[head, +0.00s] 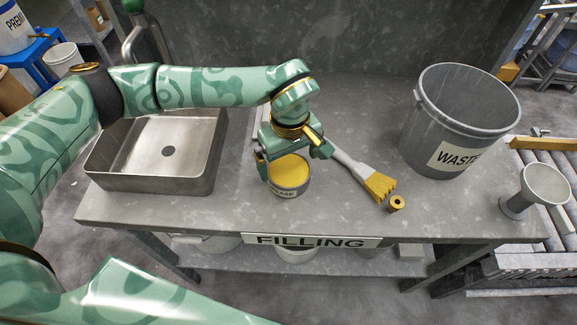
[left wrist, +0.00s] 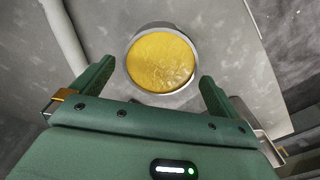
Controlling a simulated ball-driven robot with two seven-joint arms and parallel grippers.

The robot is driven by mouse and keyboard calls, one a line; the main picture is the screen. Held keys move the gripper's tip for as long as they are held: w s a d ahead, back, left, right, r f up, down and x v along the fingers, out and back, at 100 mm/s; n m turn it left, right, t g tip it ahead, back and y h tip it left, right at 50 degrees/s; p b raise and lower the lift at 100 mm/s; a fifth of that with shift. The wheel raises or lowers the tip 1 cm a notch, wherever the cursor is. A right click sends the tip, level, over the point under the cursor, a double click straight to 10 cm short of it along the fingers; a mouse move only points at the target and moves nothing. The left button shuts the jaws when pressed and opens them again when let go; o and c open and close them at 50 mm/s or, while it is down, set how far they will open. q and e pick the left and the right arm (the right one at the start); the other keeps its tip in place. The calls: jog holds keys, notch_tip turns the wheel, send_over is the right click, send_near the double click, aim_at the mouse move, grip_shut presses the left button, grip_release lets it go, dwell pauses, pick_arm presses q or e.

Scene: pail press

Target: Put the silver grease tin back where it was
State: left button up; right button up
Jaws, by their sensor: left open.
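The silver grease tin (head: 290,180) stands upright on the grey bench, with yellow grease filling its open top and part of a label showing on its front. It also shows in the left wrist view (left wrist: 162,60), just beyond the fingertips. My left gripper (head: 288,162) is open, with its fingers to either side of the tin's near region in the head view. In the left wrist view the left gripper (left wrist: 155,80) has its two fingers apart and nothing between them is gripped. My right gripper is not in view.
A steel sink (head: 165,150) lies left of the tin. A brush (head: 370,180) with yellow bristles and a small brass-coloured ring (head: 396,203) lie to its right. A grey waste pail (head: 455,125) and a metal funnel (head: 540,185) stand further right. The bench's front edge bears a FILLING sign (head: 312,241).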

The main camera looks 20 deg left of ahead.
aim_at(289, 171)
pick_arm(q)
notch_tip(289, 171, up, 8)
jog(key=p, duration=0.1)
jog(key=shift+f, duration=0.2)
jog(key=shift+s, duration=0.1)
